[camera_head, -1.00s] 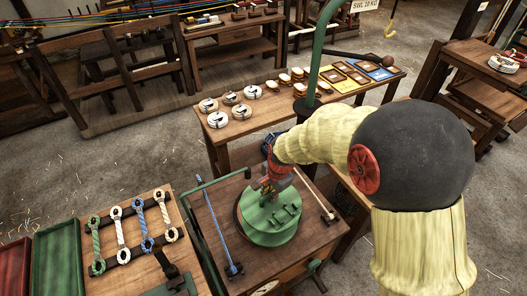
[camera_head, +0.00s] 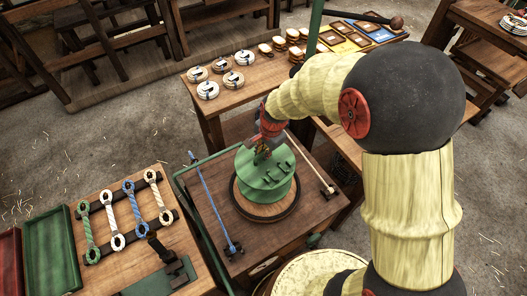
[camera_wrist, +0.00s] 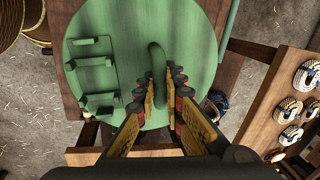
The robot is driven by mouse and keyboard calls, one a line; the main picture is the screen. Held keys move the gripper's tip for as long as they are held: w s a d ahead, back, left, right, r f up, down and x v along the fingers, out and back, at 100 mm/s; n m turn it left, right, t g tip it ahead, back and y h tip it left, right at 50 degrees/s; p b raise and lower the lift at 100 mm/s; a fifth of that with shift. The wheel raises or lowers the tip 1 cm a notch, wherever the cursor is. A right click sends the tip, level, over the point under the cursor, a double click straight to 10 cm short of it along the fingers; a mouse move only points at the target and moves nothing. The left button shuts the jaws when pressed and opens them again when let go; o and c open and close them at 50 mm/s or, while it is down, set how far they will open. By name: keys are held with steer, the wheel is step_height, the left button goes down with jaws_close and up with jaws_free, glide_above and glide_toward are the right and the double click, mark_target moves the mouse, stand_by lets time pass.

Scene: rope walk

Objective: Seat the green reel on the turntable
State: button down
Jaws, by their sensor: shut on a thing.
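The green reel (camera_head: 268,182) is a round drum with a flat top, small raised brackets and a curved handle. My gripper (camera_head: 264,150) is shut on that handle from above. In the wrist view the reel's green top (camera_wrist: 95,25) fills the middle, and the handle (camera_wrist: 157,58) stands between my gripper's fingers (camera_wrist: 163,76). The turntable (camera_head: 268,216), a brown disc with a dark rim, shows around and below the reel's near side. The reel looks upright over it. I cannot tell whether they touch; the reel hides the turntable's middle.
The turntable's wooden bench carries a blue rope (camera_head: 213,202) on the left and a pale rope (camera_head: 309,166) on the right. A bench with coils (camera_head: 233,79) stands behind. Left are rope samples (camera_head: 133,205) and a green tray (camera_head: 51,247).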

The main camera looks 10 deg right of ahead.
mark_target(264, 163)
steer(key=shift+f+b, duration=1.5)
steer(key=shift+f, duration=1.45)
steer(key=c, duration=1.9)
jaws_free()
steer(key=shift+o, duration=0.4)
steer(key=shift+s+f, duration=0.1)
steer(key=shift+r+p, duration=2.8)
steer(key=shift+r, duration=0.85)
step_height(264, 163, up, 12)
steer(key=s+d, duration=0.1)
steer(key=s, duration=0.1)
steer(key=shift+d+f, duration=0.15)
steer(key=shift+f, duration=0.05)
